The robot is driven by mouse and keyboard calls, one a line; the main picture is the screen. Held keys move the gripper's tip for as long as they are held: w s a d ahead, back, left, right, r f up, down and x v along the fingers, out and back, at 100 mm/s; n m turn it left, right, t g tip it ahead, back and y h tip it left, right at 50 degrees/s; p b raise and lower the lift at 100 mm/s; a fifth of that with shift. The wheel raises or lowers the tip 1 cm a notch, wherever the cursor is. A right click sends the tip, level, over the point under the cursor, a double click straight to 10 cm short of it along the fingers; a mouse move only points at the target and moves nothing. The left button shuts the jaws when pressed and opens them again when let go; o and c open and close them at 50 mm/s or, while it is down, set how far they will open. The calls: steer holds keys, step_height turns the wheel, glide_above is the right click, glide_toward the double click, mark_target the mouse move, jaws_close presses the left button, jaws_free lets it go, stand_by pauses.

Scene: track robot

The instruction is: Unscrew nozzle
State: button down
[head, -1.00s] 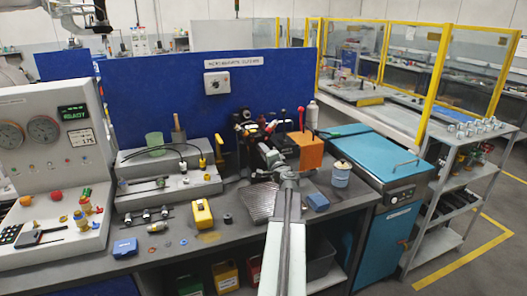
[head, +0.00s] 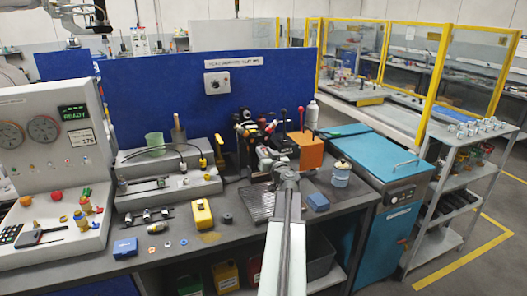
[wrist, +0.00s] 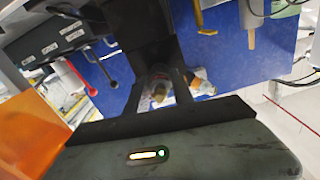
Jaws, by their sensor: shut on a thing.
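My gripper shows in the wrist view (wrist: 160,88) with its two dark fingers closed around a small brass-coloured piece, which seems to be the nozzle (wrist: 158,93). White and coloured parts lie right behind it, and I cannot tell whether the piece is still joined to them. In the head view my gripper (head: 262,156) reaches to the back of the bench, in front of a cluster of dark fittings (head: 243,130). The nozzle is too small and too covered to make out there.
An orange box (head: 308,153) with levers stands close to the right of my gripper. A yellow block (head: 202,214) lies to the left. The blue back panel (head: 160,85) rises behind the bench.

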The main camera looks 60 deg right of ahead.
steer(key=shift+n, duration=0.7)
steer(key=n, duration=0.5)
steer(key=shift+n, duration=0.3)
steer(key=c, duration=1)
jaws_free()
steer(key=v, duration=0.8)
steer(key=shift+w, duration=0.15)
